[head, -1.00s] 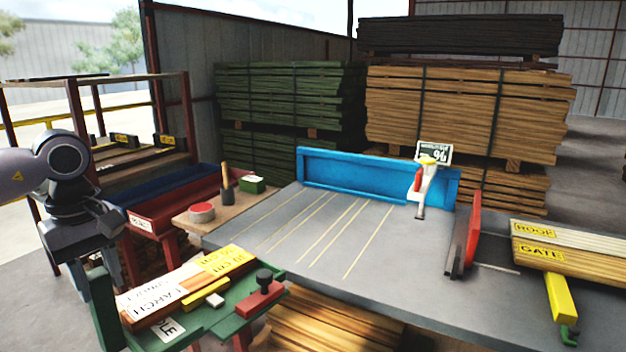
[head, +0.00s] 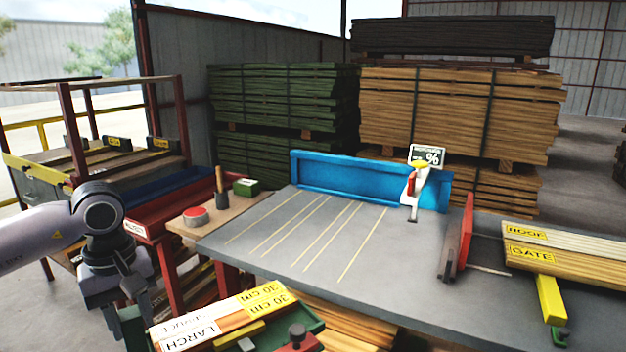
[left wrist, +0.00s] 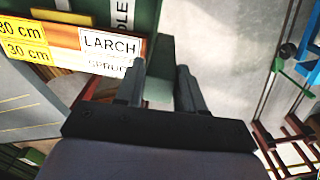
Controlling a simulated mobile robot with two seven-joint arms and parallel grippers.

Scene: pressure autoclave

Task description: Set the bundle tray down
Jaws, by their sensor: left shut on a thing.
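The green bundle tray (head: 312,328) is at the bottom of the head view, partly cut off by the frame edge. It carries short boards labelled LARCH (head: 190,338) and 30 cm, and a red block with a dark knob. My left gripper (head: 128,318) is at its left end. In the left wrist view my left gripper (left wrist: 160,78) is shut on the tray's green end piece (left wrist: 158,92), with a finger on each side. The tray appears held in front of the grey table's (head: 400,260) near left edge. Its underside is hidden. My right gripper is out of view.
The grey table has a clear lined area, a blue back fence (head: 330,178) and a red upright plate (head: 466,235). Boards labelled ROOF and GATE (head: 560,262) lie at right. A red REJECT bin (head: 180,215) stands left.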

